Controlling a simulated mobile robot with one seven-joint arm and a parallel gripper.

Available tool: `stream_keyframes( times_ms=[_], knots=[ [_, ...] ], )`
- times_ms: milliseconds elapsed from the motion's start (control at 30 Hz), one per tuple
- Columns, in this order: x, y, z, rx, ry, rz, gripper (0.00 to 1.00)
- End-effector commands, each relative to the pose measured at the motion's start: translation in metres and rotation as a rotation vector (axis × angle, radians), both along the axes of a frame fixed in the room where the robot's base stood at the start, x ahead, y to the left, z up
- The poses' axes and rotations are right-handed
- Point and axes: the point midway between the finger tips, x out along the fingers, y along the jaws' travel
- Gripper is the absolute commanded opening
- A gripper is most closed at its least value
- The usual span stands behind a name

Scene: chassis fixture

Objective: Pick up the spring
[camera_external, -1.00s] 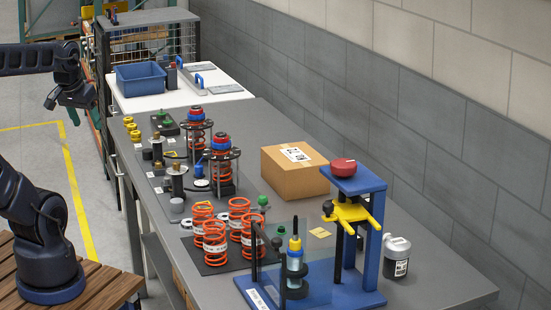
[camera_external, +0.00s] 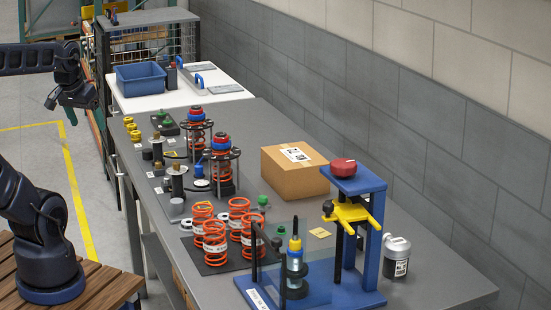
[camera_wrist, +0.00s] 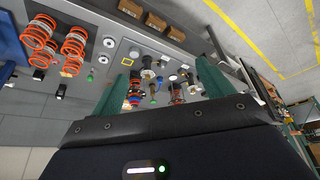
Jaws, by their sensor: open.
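Several orange coil springs with white labels stand upright on a black mat (camera_external: 205,264) on the grey bench, one of them a spring (camera_external: 215,240) at the front left. Orange springs also show at the left of the wrist view, one being a spring (camera_wrist: 38,32). More orange springs sit in assemblies with blue and red tops, such as the assembly (camera_external: 222,165). My gripper (camera_external: 61,107) is at the far left, above the floor and well apart from the springs. In the wrist view my gripper (camera_wrist: 168,72) has its green fingers wide apart with nothing held between them.
A cardboard box (camera_external: 295,173) stands mid-bench near the wall. A blue bin (camera_external: 140,78) stands on the white table behind. Yellow rings (camera_external: 131,128) lie at the left edge.

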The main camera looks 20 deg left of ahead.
Motion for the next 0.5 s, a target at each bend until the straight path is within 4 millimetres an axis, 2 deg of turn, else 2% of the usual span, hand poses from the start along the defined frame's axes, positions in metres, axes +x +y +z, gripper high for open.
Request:
stream_keyframes(
  times_ms=[167, 500],
  knots=[
    [0.015, -0.019, -0.006, -0.059, 0.042, 0.024, 0.80],
    [0.058, -0.098, -0.035, -0.242, 0.226, 0.164, 0.80]
  ],
)
